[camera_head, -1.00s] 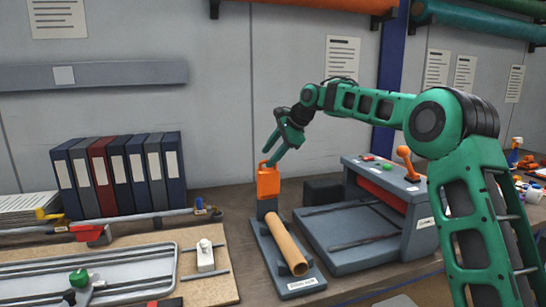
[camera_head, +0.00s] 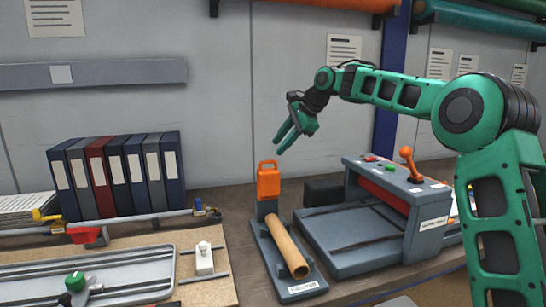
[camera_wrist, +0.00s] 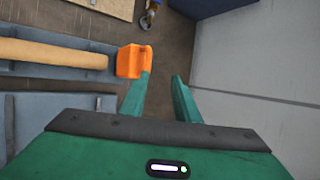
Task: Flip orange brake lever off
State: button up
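An orange block-like piece with a loop handle (camera_head: 268,182) stands upright at the back end of a small grey stand (camera_head: 302,288). It also shows in the wrist view (camera_wrist: 130,62), by the left fingertip. An orange ball-topped lever (camera_head: 408,156) stands on the grey machine to the right. I cannot tell which of the two is the brake lever. My gripper (camera_head: 274,146) is above the loop-handled piece, apart from it. In the wrist view its fingers (camera_wrist: 162,82) are spread with nothing between them.
A brown tube (camera_head: 287,247) lies on the grey stand. The grey machine (camera_head: 425,230) has red and green buttons. Binders (camera_head: 118,175) stand at the left, behind a metal tray (camera_head: 130,275) on a board. The wall (camera_head: 225,110) rises behind the bench.

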jog(key=v, duration=0.4)
jog(key=shift+s+r, duration=0.1)
jog(key=shift+s, duration=0.15)
